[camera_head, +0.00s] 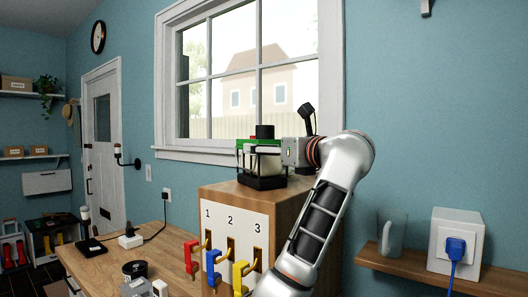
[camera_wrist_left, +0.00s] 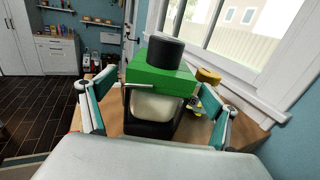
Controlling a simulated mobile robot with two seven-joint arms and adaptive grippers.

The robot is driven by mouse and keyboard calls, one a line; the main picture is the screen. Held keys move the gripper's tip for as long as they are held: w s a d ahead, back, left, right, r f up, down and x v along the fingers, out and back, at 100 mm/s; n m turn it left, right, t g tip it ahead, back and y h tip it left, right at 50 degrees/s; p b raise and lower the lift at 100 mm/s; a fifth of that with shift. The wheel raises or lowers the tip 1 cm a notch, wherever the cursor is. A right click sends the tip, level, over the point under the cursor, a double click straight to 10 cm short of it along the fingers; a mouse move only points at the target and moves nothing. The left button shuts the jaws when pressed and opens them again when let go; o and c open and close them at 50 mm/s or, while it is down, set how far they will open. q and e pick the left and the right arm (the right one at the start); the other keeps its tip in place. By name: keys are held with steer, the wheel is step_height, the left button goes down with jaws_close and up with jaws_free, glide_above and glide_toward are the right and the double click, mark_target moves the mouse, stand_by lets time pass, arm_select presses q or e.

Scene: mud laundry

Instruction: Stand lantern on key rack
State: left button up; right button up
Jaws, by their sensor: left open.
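The lantern (camera_head: 262,182) has a black cap, green top, pale body and black base. It stands upright on the wooden top of the key rack (camera_head: 234,214), whose white front is numbered 1, 2, 3, with red, blue and yellow keys at its slots. My left gripper (camera_head: 257,151) is at the lantern's upper body, coming from the right. In the left wrist view the lantern (camera_wrist_left: 160,78) sits between the open fingers of the gripper (camera_wrist_left: 155,112), with gaps visible at both sides. The lantern's lower part is partly hidden there. My right gripper is not in view.
The window (camera_head: 250,75) and its sill are close behind the lantern. The wooden bench (camera_head: 135,250) holds a dark round item (camera_head: 135,269), small white items and a plugged cord. On the right, a shelf (camera_head: 410,268) holds a glass mug and a white socket box with a blue plug.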

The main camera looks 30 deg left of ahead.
arm_select(q)
steer(key=v, duration=0.6)
steer(key=shift+s+d+b, duration=0.2)
steer(key=shift+d+b, duration=0.05)
steer(key=shift+b, duration=0.2)
